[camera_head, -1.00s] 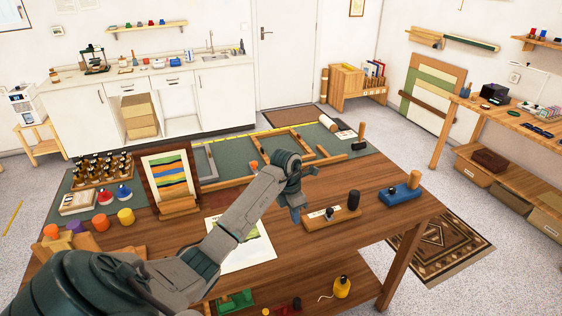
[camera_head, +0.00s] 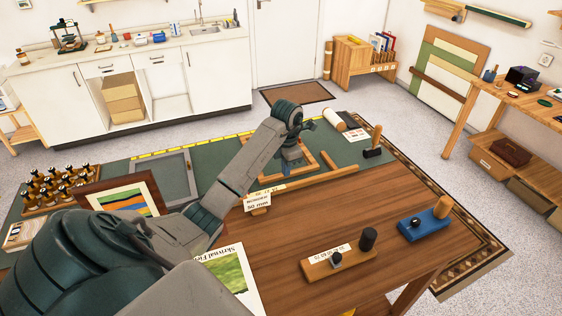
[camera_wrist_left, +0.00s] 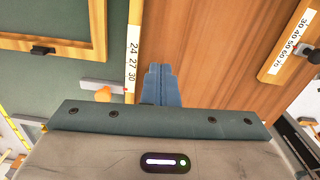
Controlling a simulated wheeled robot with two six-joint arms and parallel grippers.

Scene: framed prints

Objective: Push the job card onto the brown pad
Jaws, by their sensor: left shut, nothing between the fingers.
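A small white card with a red mark (camera_head: 357,135) lies on the green mat near the white roll; it may be the job card, but its print is too small to read. I cannot make out a brown pad with certainty. My left gripper (camera_head: 293,163) points down over the wooden frame parts on the green mat, left of that card and apart from it. Its fingers are together and empty; they also show in the left wrist view (camera_wrist_left: 160,86). My forearm hides part of the mat. My right gripper is not in view.
A framed picture (camera_head: 122,201) and a printed sheet (camera_head: 232,280) are nearer.

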